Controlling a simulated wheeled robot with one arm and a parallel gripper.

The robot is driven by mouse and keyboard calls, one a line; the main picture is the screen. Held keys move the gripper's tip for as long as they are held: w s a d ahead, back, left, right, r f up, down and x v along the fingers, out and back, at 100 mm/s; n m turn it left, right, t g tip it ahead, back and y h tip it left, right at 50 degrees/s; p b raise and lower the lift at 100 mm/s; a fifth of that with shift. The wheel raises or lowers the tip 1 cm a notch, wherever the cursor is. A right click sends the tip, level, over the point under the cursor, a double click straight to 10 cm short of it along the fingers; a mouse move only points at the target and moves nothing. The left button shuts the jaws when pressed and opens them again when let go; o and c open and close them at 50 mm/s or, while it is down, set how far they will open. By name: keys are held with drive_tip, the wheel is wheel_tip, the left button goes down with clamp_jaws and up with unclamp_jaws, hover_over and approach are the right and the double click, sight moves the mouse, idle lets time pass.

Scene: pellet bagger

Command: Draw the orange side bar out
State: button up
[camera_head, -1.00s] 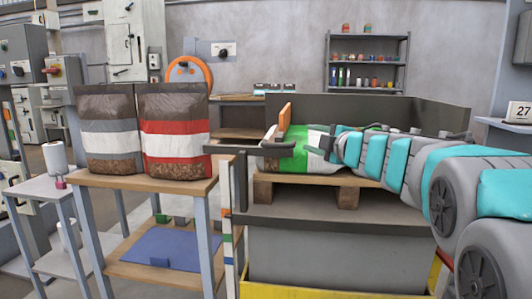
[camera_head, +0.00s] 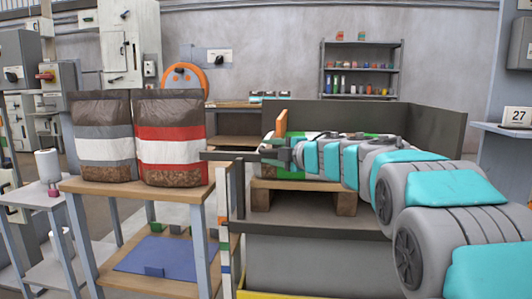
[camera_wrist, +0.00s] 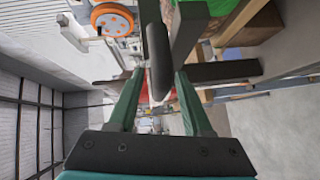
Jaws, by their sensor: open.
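An orange upright bar (camera_head: 281,122) stands at the left end of the dark-walled bay in the head view. Below it, a dark grey horizontal bar (camera_head: 228,155) runs left from my gripper (camera_head: 271,152). In the wrist view my gripper (camera_wrist: 160,75) is open, its two green fingers apart. A dark rounded bar (camera_wrist: 158,55) shows between the fingertips; contact with either finger is not clear. My arm hides part of the bay.
Two filled bags stand on a wooden-topped table (camera_head: 75,187) at the left. A wooden pallet (camera_head: 262,200) lies in the bay under a green-and-white bag (camera_head: 290,172). A dark front rail (camera_head: 320,232) crosses below it. A shelf rack (camera_head: 362,55) stands at the back.

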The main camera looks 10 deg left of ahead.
drive_tip(key=shift+x, duration=0.85)
drive_tip(key=shift+f, duration=0.1)
drive_tip(key=c, duration=0.8)
drive_tip(key=shift+f, duration=0.1)
